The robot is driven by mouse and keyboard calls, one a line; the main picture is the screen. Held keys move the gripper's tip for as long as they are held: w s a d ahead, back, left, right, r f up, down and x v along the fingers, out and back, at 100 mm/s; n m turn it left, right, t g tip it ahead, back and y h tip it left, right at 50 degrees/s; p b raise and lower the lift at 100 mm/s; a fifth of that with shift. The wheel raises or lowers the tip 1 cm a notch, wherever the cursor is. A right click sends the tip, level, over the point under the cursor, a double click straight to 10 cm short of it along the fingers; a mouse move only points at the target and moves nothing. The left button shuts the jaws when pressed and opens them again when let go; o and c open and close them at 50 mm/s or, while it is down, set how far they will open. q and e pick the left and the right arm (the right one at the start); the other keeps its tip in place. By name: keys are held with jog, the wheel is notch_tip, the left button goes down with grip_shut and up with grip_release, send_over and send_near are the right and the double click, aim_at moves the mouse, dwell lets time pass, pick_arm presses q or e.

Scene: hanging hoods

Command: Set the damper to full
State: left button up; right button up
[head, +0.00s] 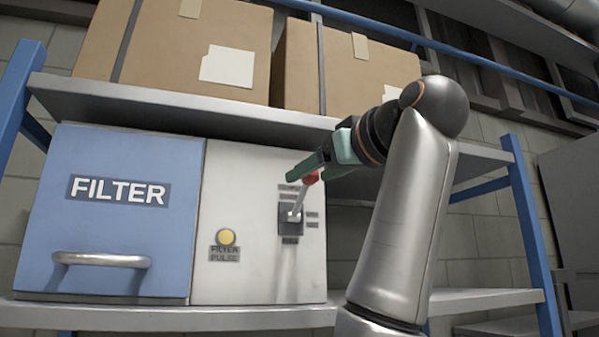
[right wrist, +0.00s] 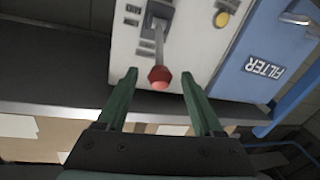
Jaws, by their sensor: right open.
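The damper lever is a grey stick with a red knob (head: 311,178) on a dark plate (head: 290,220) on the white panel. In the head view it slants up and right from the plate; small labels around it are too small to read. My right gripper (head: 308,172) is at the knob, with its green fingers overlapping it. In the right wrist view the red knob (right wrist: 160,77) lies between the two green fingertips (right wrist: 158,82), with a gap on each side. The right gripper is open. My left gripper is not in view.
A blue filter door (head: 100,220) with a bar handle (head: 101,260) is left of the panel. A yellow filter pulse button (head: 226,237) is left of the lever. A shelf (head: 170,112) with cardboard boxes (head: 180,50) is above. A blue post (head: 531,235) stands at right.

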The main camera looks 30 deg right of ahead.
aim_at(302, 194)
jog(key=w+p, duration=0.1)
jog(key=w, duration=0.3)
jog(key=shift+r, duration=0.1)
jog(key=shift+w+d, duration=0.1)
jog(key=shift+w, duration=0.4)
grip_shut()
dwell(0.9)
